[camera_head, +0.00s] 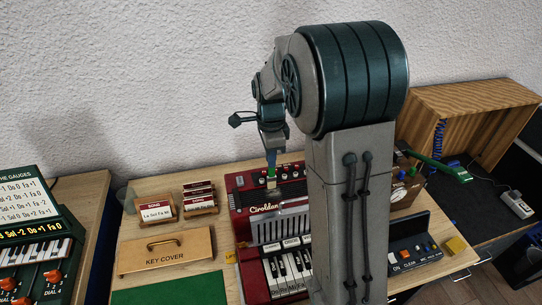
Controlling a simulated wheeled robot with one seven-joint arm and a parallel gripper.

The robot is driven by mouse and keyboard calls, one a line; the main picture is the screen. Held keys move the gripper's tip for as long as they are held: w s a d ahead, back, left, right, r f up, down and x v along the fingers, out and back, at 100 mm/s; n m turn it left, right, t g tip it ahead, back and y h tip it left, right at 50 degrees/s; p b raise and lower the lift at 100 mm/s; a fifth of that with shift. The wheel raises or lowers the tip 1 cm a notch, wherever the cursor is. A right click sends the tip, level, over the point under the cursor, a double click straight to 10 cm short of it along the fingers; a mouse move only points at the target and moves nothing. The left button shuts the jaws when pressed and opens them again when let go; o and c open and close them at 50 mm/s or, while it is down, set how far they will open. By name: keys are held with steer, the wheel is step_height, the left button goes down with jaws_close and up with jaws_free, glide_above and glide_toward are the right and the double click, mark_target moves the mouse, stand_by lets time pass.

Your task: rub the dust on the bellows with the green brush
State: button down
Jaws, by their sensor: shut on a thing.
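The red accordion (240,215) lies on the wooden table, its front lettered and its piano keys toward me. Its bellows (297,208) show as pale folds, partly hidden by my arm. I cannot make out the dust at this size. My gripper (271,158) points down above the accordion's far part. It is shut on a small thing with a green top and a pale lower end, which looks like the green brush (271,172). The brush's lower end is at or just above the accordion; I cannot tell whether it touches.
My arm hides the table's middle right. A wooden key cover (165,252) and small card holders (157,208) stand left of the accordion. A long green object (437,165) lies by the wooden cabinet (465,110).

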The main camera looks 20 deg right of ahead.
steer(key=shift+r+p, duration=2.05)
steer(key=shift+r, duration=0.9)
steer(key=shift+r+p, duration=1.2)
steer(key=shift+r, duration=0.35)
steer(key=shift+f, duration=0.1)
